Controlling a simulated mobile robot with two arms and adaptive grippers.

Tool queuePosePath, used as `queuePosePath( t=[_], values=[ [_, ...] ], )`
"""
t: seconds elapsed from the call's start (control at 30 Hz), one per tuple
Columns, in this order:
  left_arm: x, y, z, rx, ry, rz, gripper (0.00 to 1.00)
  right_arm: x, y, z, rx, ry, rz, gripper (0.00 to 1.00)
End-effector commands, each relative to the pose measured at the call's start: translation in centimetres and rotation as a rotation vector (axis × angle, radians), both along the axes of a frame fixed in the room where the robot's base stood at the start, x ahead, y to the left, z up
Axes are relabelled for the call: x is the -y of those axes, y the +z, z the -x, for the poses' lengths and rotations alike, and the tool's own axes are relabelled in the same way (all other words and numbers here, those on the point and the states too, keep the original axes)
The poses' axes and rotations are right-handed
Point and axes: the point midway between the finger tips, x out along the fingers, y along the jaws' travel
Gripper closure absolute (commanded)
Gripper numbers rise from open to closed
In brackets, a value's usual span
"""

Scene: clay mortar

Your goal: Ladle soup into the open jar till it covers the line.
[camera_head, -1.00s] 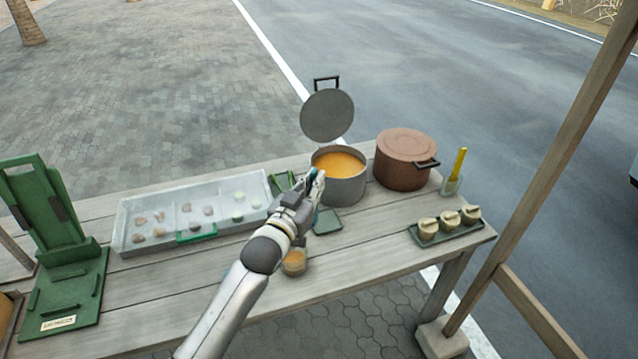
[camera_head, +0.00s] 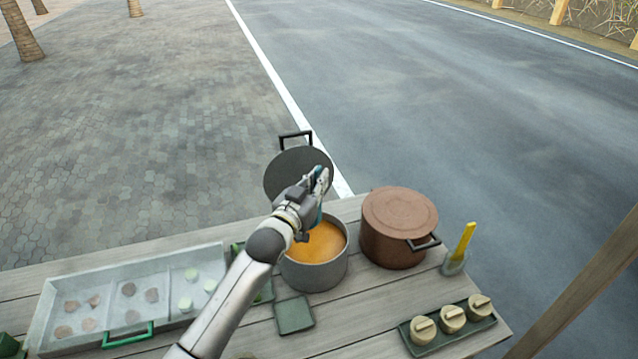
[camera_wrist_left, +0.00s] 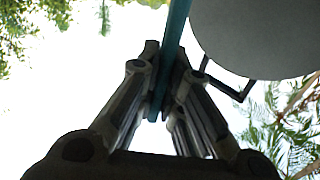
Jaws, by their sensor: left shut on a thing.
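The open grey pot (camera_head: 340,270) holds orange soup (camera_head: 325,243) and stands at the middle of the table. My left gripper (camera_head: 320,182) appears above the pot, in front of its raised lid. It is shut on a teal handle, which looks like the ladle's; the handle also shows between the fingers (camera_wrist_left: 163,95) in the left wrist view (camera_wrist_left: 177,25). The ladle's bowl cannot be made out. The open jar is not clearly visible now, probably behind my left arm or at the bottom edge. My right gripper is not in view.
The round grey lid (camera_head: 283,172) stands upright behind the pot. A lidded brown pot (camera_head: 390,250) is at the right, beside a yellow-handled utensil (camera_head: 465,243) in a holder. A green tray (camera_head: 415,348) holds beige lids. A metal tray (camera_head: 60,345) is at the left. A green square (camera_head: 295,316) lies in front.

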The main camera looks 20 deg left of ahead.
Motion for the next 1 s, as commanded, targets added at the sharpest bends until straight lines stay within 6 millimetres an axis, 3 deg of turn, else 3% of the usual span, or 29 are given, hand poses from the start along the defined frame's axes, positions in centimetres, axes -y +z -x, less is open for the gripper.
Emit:
queuePosePath(
  t=[0.27,0.6,1.0],
  values=[
    [0.0,-2.9,0.0,0.001,0.0,0.0,1.0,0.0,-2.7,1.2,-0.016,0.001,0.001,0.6],
    [0.0,-6.4,0.0,0.001,0.0,0.0,1.0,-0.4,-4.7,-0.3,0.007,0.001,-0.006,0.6],
    [0.0,-10.1,0.0,0.0,0.0,0.0,1.0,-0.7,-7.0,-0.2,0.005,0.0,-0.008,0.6]
  ],
)
